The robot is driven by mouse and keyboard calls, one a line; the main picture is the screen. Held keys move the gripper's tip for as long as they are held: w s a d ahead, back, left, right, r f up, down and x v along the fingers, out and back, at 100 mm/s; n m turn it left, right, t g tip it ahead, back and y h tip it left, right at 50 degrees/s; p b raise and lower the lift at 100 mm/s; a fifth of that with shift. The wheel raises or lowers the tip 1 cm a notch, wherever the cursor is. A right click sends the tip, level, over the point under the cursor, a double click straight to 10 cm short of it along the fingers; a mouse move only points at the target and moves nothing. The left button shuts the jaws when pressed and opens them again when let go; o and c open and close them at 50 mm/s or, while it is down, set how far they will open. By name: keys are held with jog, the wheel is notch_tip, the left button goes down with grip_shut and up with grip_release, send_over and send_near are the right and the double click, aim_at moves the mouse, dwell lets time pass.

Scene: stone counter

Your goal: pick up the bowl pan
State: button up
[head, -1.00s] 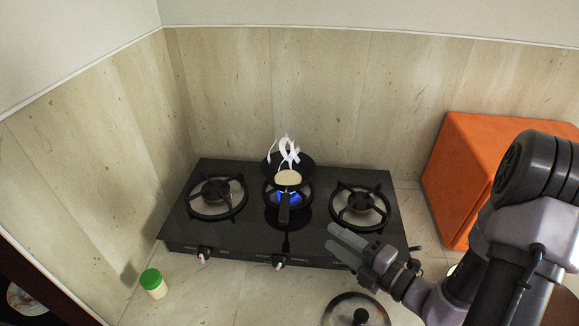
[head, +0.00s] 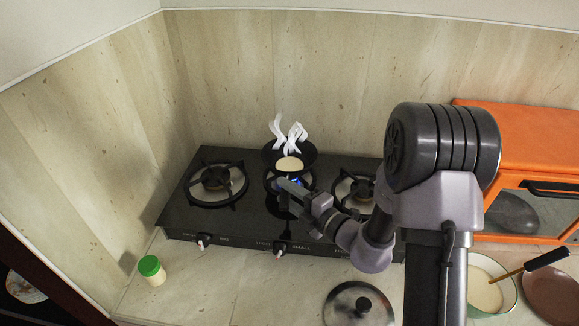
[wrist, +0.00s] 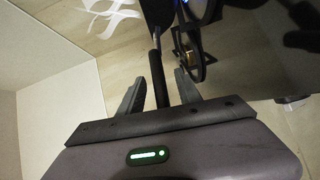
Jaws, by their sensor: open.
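The bowl pan, a small black pan (head: 308,152), stands on the middle burner with a pale round pancake (head: 290,164) in it and white steam strands above. My gripper (head: 284,186) is open at the front of this burner, by the pan's handle. In the wrist view the dark handle (wrist: 155,60) runs between the two spread fingers of my gripper (wrist: 160,77). In the head view my gripper hides most of the handle.
The black stove (head: 240,222) has a lit blue flame under the pan. A glass lid (head: 345,310), a green-capped jar (head: 152,269) and a pot of pale liquid (head: 490,290) stand in front. An orange oven (head: 530,135) is at right. The left burner (head: 217,178) is empty.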

grip_shut()
dwell(1.3)
